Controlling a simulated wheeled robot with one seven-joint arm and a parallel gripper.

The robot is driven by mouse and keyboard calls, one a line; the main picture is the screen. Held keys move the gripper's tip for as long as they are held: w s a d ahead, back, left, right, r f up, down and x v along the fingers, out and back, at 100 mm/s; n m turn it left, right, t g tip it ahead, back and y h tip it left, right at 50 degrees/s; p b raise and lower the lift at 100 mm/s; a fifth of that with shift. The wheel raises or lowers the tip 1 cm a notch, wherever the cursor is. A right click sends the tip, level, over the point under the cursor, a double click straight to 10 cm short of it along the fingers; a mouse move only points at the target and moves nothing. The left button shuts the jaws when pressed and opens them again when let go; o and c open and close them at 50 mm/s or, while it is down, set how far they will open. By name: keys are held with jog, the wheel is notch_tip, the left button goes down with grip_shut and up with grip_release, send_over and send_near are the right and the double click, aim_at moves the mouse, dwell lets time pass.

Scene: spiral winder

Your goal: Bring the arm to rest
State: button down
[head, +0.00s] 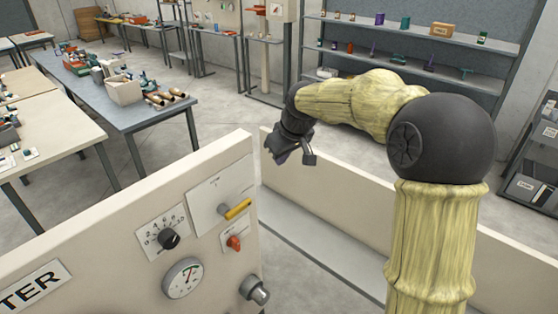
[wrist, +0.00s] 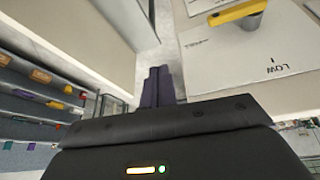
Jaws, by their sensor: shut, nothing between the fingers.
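My arm reaches from the right of the head view, bends at the large dark joint and extends left above the gap between two cream panels. My gripper (head: 281,153) hangs at its end, beside the control panel's right edge and apart from it. In the wrist view its two dark purple fingers (wrist: 158,86) lie side by side, shut and empty. The cream control panel (head: 120,225) carries a yellow lever (head: 237,209), a black knob (head: 169,239), a round gauge (head: 183,278) and an orange switch (head: 234,243). The yellow lever also shows in the wrist view (wrist: 237,13), above a LOW mark.
A low cream wall (head: 340,195) runs behind and below my arm. A blue-topped table (head: 140,112) with a bin and rolls stands at the left. Shelves (head: 415,65) with small goods line the back. Grey floor is clear between the table and the panels.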

jog(key=s+d+f+m+b, duration=0.2)
jog(key=s+d+f, duration=0.2)
jog(key=s+f, duration=0.2)
jog(key=s+d+f+m+g+h+b, duration=0.1)
jog(key=s+d+f+m, duration=0.2)
jog(key=s+f, duration=0.3)
jog(key=s+d+f+m+h+b, duration=0.1)
jog(key=s+d+f, duration=0.5)
jog(key=s, duration=0.7)
jog(key=shift+f+m+g+b, duration=0.15)
jog(key=shift+m+g+b, duration=0.15)
jog(key=shift+m+b, duration=0.5)
jog(key=shift+w, duration=0.1)
jog(key=shift+s+d, duration=0.2)
